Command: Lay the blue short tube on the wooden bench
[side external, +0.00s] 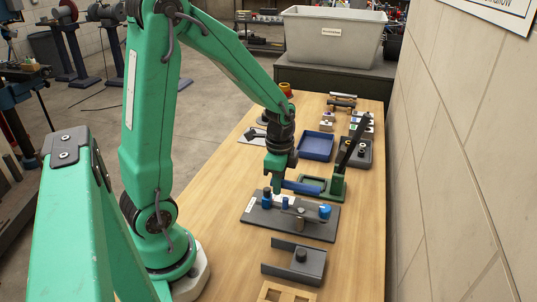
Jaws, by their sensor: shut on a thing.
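The blue short tube (303,188) lies roughly level at my gripper (279,187), sticking out to the right. My gripper points down and is shut on it, near its left end. The fingertips are small in this view, and part of the grip is hidden. The tube appears above the back edge of a dark fixture plate and in front of a green hand-lever tool; I cannot tell its exact height. The wooden bench (355,240) runs beneath, with bare wood along both sides.
The dark fixture plate (262,222) carries several upright blue pieces. The green lever tool (337,186) stands close on the right. A grey bracket (293,262) is in front; a blue tray (316,146) and a grey bin (333,38) are behind. A wall borders the right.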

